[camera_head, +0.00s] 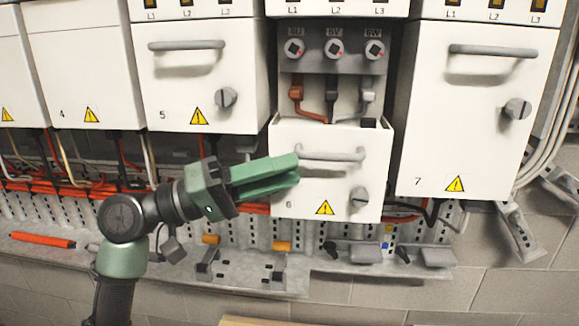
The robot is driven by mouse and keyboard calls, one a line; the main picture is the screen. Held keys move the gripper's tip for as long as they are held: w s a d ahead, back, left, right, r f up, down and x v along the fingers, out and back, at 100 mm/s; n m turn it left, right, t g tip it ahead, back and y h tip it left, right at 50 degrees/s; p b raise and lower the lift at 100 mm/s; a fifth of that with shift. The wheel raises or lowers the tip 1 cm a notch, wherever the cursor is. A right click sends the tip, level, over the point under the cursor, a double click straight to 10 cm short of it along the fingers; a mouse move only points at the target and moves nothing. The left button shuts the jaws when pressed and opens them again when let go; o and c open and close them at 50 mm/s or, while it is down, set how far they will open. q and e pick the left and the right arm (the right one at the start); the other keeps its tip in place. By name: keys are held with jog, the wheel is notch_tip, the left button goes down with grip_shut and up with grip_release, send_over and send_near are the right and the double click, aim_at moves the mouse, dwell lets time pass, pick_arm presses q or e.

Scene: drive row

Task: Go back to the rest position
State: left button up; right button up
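My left arm comes in from the lower left. Its gripper (292,171), with green fingers, is in front of the left part of drawer 6 (290,200). The fingertips are beside the left end of the drawer's grey handle (332,155); whether they touch it cannot be told. The fingers lie close together, one above the other, and I see nothing clearly between them. Drawer 6 stands pulled out, with a grey knob (359,197) at its right. My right gripper is not in view.
Drive unit 5 (185,90) and drive unit 7 (470,130) stand on either side, with handles and knobs sticking out. Wires and a metal rail (250,272) with small clamps run below. An orange-red tool (42,240) lies at the left.

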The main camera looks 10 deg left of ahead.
pick_arm(q)
jog(key=s+f+n+t+y, duration=0.15)
jog(key=f+y, duration=0.35)
jog(key=f, duration=1)
jog(key=s+f+y, duration=0.2)
jog(key=f+y, duration=0.2)
jog(key=f, duration=1.1)
jog(key=s+a+f+m+g+y, duration=0.1)
jog(key=s+a+f+g+y, duration=0.1)
jog(key=s+a+f+y, duration=0.6)
jog(key=s+a+f+g+y, duration=0.25)
jog(key=s+a+f, duration=0.25)
jog(key=s+f, duration=0.65)
jog(key=s+f+g, duration=0.1)
jog(key=s+f, duration=0.1)
jog(key=f, duration=1.1)
jog(key=s+f, duration=0.2)
jog(key=f, duration=1.1)
jog(key=s+a+f+g, duration=0.1)
jog(key=s+a+f, duration=0.2)
jog(key=s+f, duration=1.1)
jog(key=shift+s+f+g+p, duration=0.25)
jog(key=shift+s+g+p, duration=0.1)
jog(key=shift+s, duration=0.75)
jog(key=shift+a+m, duration=0.1)
jog(key=shift+m, duration=0.15)
